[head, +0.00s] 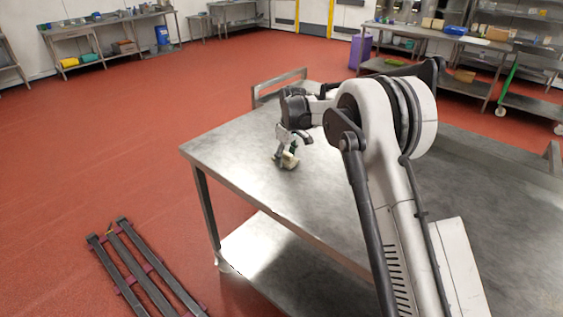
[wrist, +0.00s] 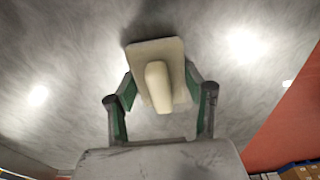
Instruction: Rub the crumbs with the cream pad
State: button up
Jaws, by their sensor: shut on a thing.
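The cream pad (wrist: 174,50) is a flat cream block with a raised grip (wrist: 158,85) on its back. My gripper (wrist: 158,92) is shut on that grip, with a green-lined finger on each side in the wrist view. In the head view the cream pad (head: 287,160) is under my gripper (head: 288,150), at or just above the steel table (head: 225,150) near its left front edge. I cannot tell whether it touches the top. No crumbs can be made out in either view; the pad and gripper hide part of the table.
The steel tabletop around the pad looks bare. The table's front left edge is close to the pad. A cart handle (head: 280,82) stands behind the table. Dark rails (head: 145,265) lie on the red floor at the lower left. Side benches (head: 110,45) line the far wall.

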jog(key=shift+w+d, duration=0.75)
jog(key=shift+w, duration=0.25)
jog(key=shift+r, duration=0.15)
notch_tip(320, 180, up, 2)
jog(key=shift+s+r+p, duration=0.1)
jog(key=shift+r+p, duration=0.15)
jog(key=shift+p, duration=0.1)
jog(key=shift+r+p, duration=0.8)
jog(key=shift+r, duration=1.7)
